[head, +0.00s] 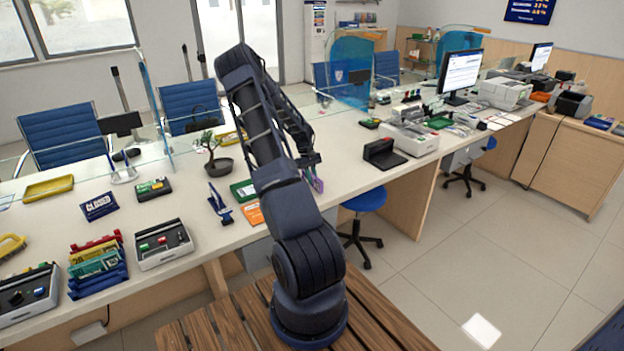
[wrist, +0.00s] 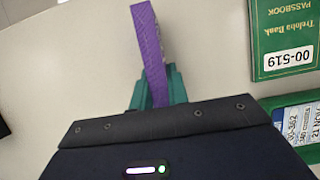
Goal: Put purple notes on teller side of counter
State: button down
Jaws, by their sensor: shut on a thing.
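The purple notes (wrist: 148,45) are a narrow upright strip between the teal fingers of my gripper (wrist: 158,92) in the wrist view. The gripper is shut on them, and they stick out beyond the fingertips. In the head view my gripper (head: 312,168) hangs over the counter (head: 345,160), right of the bonsai, with a bit of the purple notes (head: 317,184) showing below it. My arm hides part of the counter there. I cannot tell whether the notes touch the counter top.
A green passbook (wrist: 283,38) lies at the upper right of the wrist view, with a dated calendar block (wrist: 300,125) below it. A bonsai (head: 216,160), a pen stand (head: 219,206) and a card terminal (head: 384,153) stand on the counter. Clear glass panels (head: 155,95) stand along it.

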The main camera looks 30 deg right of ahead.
jog(key=shift+f, duration=0.1)
jog(key=c, duration=1.4)
grip_release()
jog(key=shift+o, duration=0.2)
